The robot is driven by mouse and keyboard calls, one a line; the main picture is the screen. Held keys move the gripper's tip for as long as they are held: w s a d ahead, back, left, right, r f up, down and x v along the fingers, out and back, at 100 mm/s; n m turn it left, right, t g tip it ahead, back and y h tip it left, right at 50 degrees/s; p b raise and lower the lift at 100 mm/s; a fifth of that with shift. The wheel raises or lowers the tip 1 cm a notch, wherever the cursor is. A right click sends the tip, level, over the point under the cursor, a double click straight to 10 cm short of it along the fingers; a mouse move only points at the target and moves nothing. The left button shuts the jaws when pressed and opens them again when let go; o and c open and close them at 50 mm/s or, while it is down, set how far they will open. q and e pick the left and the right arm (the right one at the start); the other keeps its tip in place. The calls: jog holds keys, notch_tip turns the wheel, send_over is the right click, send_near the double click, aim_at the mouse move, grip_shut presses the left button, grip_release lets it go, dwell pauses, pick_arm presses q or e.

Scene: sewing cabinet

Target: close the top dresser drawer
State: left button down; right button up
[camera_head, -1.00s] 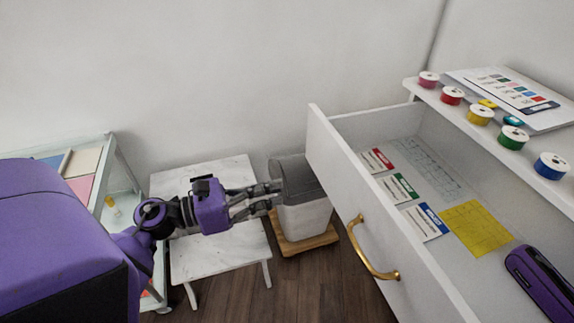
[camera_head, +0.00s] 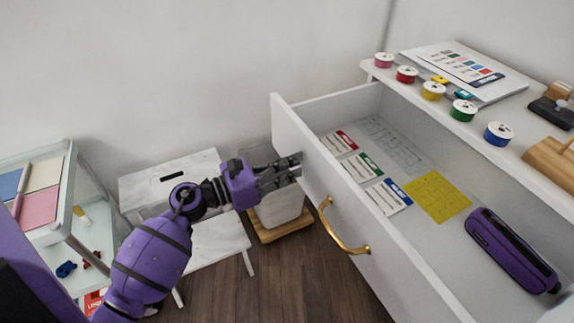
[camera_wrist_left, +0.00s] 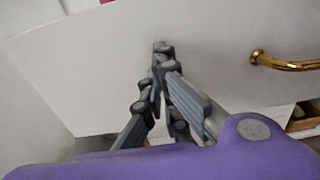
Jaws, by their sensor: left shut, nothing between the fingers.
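The top dresser drawer (camera_head: 318,184) is pulled well out in the head view. Its white front carries a gold handle (camera_head: 342,232), which also shows at the right of the left wrist view (camera_wrist_left: 284,63). My left gripper (camera_head: 297,165) is shut and empty. Its fingertips are at the drawer front, left of the handle. In the left wrist view the closed fingers (camera_wrist_left: 163,50) point at the white front panel (camera_wrist_left: 200,40); I cannot tell if they touch it. My right gripper is not in view.
The drawer holds cards, a yellow sheet (camera_head: 437,196) and a purple case (camera_head: 511,250). Spools and papers lie on the dresser top (camera_head: 465,133). A white stool (camera_head: 222,240), a bin (camera_head: 280,208) and a glass-sided cart (camera_head: 70,160) stand at the left. Wooden floor (camera_head: 300,275) is open below.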

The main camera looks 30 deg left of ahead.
pick_arm(q)
jog(key=shift+w+d, duration=0.35)
jog(key=shift+w, duration=0.05)
jog(key=b+x, duration=0.1)
jog(key=x, duration=1.2)
jog(key=shift+w+d, duration=0.25)
jog(key=shift+w, duration=0.1)
jog(key=b+x, duration=0.3)
jog(key=x, duration=1.2)
jog(key=shift+f, duration=0.15)
jog(key=shift+b+x, duration=0.45)
jog(key=shift+x, duration=0.35)
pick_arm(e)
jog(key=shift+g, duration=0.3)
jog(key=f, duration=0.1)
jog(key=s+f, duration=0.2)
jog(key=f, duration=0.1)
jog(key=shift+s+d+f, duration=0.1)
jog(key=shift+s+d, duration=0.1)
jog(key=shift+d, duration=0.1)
pick_arm(q)
jog(key=shift+r, duration=0.25)
jog(key=shift+a+f, duration=0.1)
jog(key=shift+a, duration=0.05)
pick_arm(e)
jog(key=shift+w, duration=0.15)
